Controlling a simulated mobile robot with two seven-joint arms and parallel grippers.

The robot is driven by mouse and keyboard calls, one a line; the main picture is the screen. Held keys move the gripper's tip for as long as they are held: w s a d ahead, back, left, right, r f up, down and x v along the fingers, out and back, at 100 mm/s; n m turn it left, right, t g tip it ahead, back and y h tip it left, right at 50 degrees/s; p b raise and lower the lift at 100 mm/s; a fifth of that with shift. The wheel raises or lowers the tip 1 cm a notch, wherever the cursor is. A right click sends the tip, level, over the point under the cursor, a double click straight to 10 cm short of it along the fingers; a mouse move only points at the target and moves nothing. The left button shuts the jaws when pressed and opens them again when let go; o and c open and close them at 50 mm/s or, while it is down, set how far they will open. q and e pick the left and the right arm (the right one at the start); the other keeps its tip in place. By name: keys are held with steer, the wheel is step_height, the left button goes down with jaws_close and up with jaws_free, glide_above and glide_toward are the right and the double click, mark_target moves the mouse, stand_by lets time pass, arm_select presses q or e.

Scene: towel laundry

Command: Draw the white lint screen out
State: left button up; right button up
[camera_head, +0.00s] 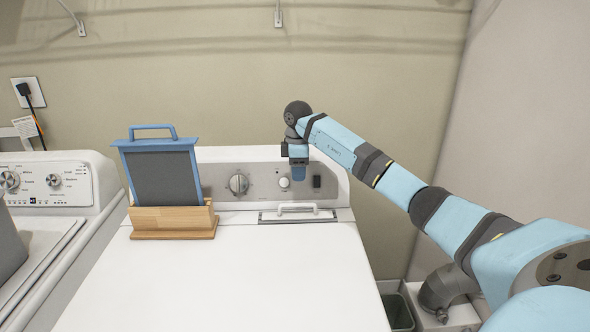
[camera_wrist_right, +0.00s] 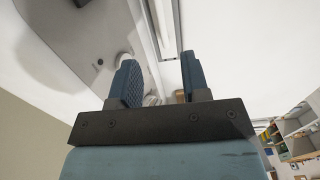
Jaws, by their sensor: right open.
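The white lint screen (camera_head: 297,207) sits in the slot in the dryer's top, with its white handle and top strip showing. Its lower part is hidden inside the dryer. My right gripper (camera_head: 299,174) points down above the handle, in front of the control panel, and appears apart from it. In the right wrist view my right gripper (camera_wrist_right: 160,78) has its two fingers spread, with nothing clearly held between them. My left gripper is not in view.
A blue-framed screen with dark mesh (camera_head: 163,175) stands in a wooden holder (camera_head: 172,222) on the dryer's left. The control panel (camera_head: 262,180) with its knob rises behind the slot. The dryer top (camera_head: 230,285) in front is clear. A washer (camera_head: 60,185) stands at left, a bin (camera_head: 398,312) at lower right.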

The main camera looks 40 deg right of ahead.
mark_target(298, 205)
step_height(298, 205, down, 13)
steer(key=shift+a+r, duration=0.1)
stand_by(0.3)
jaws_close()
steer(key=c, duration=0.6)
jaws_free()
steer(key=shift+c, duration=0.2)
jaws_close()
steer(key=shift+r+p, duration=0.15)
steer(key=shift+p, duration=0.15)
